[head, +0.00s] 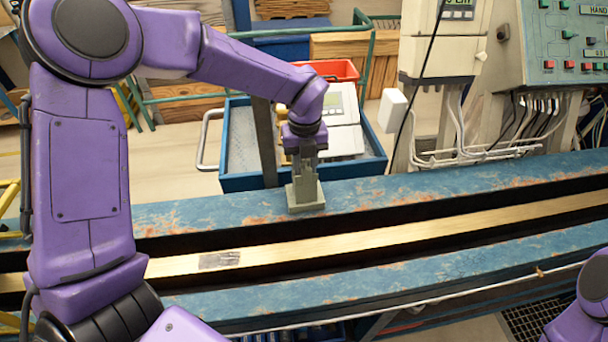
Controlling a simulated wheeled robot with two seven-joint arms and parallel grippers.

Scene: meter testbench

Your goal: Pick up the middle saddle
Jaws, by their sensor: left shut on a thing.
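A grey-green saddle (305,194) is at the far blue rail of the bench, near the middle of the head view. My left gripper (304,163) points down over it and is shut on its upper part. The saddle looks upright, and its base is at or just above the rail; I cannot tell whether it touches. No other saddle is clearly visible. Part of my right arm shows at the lower right edge, but its gripper is out of view.
The blue bench (420,189) with worn paint runs across the view, with a brass-coloured strip (400,238) between dark grooves. Behind it stand a blue cart (240,181) holding a meter and a red bin (335,69). A control panel (565,45) and cables are at the back right.

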